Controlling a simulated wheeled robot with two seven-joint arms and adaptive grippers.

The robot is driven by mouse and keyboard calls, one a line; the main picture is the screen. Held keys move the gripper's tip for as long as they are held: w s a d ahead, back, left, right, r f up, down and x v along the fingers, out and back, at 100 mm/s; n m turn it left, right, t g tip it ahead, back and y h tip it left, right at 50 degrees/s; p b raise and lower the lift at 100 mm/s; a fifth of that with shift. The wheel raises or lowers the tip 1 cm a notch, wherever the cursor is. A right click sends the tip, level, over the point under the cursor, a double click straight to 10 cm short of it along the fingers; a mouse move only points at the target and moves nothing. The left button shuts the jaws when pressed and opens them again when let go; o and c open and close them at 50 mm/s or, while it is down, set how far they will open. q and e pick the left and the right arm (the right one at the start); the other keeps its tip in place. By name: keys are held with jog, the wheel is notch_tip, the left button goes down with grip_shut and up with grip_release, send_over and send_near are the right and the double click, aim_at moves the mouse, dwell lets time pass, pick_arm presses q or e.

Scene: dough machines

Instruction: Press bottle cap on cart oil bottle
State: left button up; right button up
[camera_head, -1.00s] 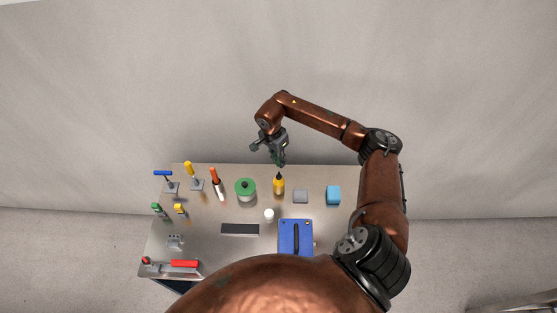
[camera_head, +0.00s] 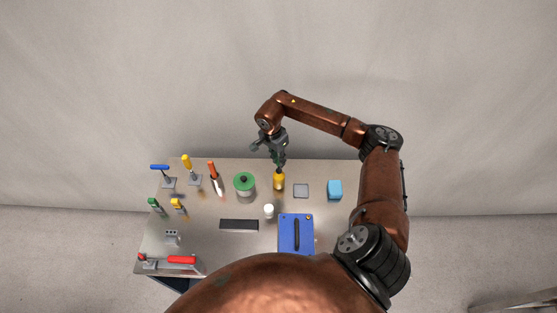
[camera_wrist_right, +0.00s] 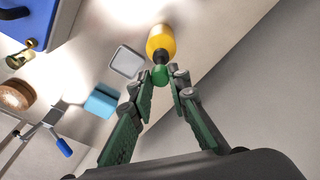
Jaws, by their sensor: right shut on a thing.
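The yellow oil bottle (camera_head: 279,183) stands upright near the back edge of the cart. In the right wrist view, the bottle (camera_wrist_right: 161,40) has a dark neck and a green cap (camera_wrist_right: 160,75) at its top end. My right gripper (camera_head: 279,167) comes down over the bottle's top from behind. Its fingertips (camera_wrist_right: 161,84) lie on either side of the green cap, shut on it. The head view hides the cap behind the fingers. My left gripper is not in view.
The metal cart (camera_head: 205,245) also holds a green-lidded pot (camera_head: 244,184), a white small bottle (camera_head: 269,212), a grey square pad (camera_head: 301,191), a light blue block (camera_head: 335,189) and a blue case (camera_head: 296,234). Several upright tools stand at the left.

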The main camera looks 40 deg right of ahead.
aim_at(278, 165)
jog(key=shift+b, duration=0.6)
dwell(1.0)
jog(key=shift+f+b, duration=1.15)
jog(key=shift+f, duration=0.35)
jog(key=shift+c, duration=1)
jog(key=shift+s+f, duration=0.1)
jog(key=o, duration=1)
jog(key=shift+o, duration=1.2)
jog(key=shift+r, duration=0.2)
